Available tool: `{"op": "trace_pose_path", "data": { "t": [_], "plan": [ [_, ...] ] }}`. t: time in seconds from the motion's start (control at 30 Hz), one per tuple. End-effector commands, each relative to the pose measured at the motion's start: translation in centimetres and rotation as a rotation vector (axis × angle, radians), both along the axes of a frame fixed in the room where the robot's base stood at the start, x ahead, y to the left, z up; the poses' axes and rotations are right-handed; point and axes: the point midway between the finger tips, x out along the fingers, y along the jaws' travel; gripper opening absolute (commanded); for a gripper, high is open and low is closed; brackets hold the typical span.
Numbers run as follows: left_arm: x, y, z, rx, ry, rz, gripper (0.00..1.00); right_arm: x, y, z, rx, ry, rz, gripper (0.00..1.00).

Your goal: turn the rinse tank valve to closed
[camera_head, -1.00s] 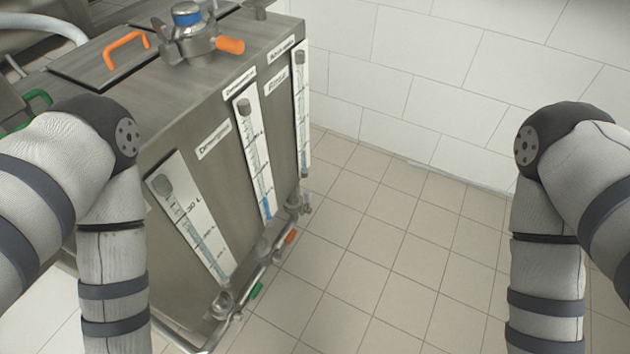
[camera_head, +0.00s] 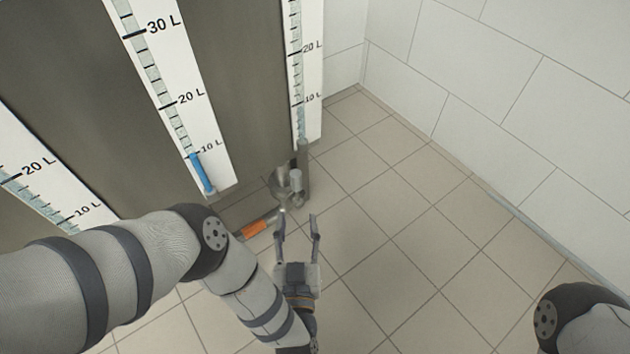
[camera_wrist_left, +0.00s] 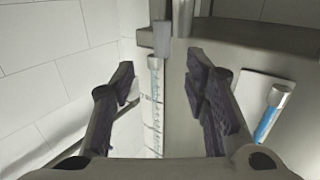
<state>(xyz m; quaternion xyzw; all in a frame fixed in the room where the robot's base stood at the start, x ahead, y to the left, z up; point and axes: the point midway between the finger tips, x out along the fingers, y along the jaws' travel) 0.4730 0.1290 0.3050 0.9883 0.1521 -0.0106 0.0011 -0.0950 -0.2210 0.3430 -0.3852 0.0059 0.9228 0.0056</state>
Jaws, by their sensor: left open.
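An orange valve handle (camera_head: 258,228) sits low at the tank's foot, on the pipework below the middle gauge. Grey metal valve fittings (camera_head: 294,182) are just right of it, below the right gauge; I cannot tell from the frames which valve belongs to the rinse tank. My left gripper (camera_head: 298,222) is open and empty, its fingers pointing at these fittings, with the orange handle to its left. In the left wrist view the two fingers (camera_wrist_left: 160,78) stand apart, with a grey metal fitting (camera_wrist_left: 162,38) beyond and between them. My right gripper is out of view.
The steel tank front (camera_head: 235,90) rises at left, with the middle gauge (camera_head: 172,80) and right gauge (camera_head: 307,75) on it. The white tiled wall (camera_head: 500,90) is at right. The tiled floor (camera_head: 400,250) is clear.

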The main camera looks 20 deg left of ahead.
Motion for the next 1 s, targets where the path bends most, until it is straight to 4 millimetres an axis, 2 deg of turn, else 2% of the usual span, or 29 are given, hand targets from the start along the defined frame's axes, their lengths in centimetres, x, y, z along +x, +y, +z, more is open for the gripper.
{"op": "trace_pose_path", "data": {
  "t": [0.17, 0.3, 0.5, 0.6, 0.73, 0.97, 1.0],
  "plan": [
    [1.7, 0.8, -0.3, 0.01, -0.021, 0.018, 0.42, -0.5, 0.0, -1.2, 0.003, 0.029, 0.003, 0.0],
    [5.0, 1.9, -0.9, 0.007, -0.018, 0.017, 0.42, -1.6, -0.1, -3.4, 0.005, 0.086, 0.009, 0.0],
    [9.4, 3.3, -0.1, 0.008, -0.022, 0.017, 0.42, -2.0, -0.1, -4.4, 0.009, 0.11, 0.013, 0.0],
    [10.8, 3.7, 0.0, 0.008, -0.021, 0.016, 0.42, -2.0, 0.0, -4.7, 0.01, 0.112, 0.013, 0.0],
    [11.6, 4.0, 0.2, 0.008, -0.02, 0.015, 0.42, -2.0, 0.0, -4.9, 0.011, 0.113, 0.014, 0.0],
    [11.7, 4.0, 0.2, 0.008, -0.02, 0.014, 0.42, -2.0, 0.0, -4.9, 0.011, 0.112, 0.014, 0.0],
    [11.7, 4.0, 0.2, 0.008, -0.02, 0.014, 0.33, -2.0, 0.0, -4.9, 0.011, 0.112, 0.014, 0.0]
  ]
}}
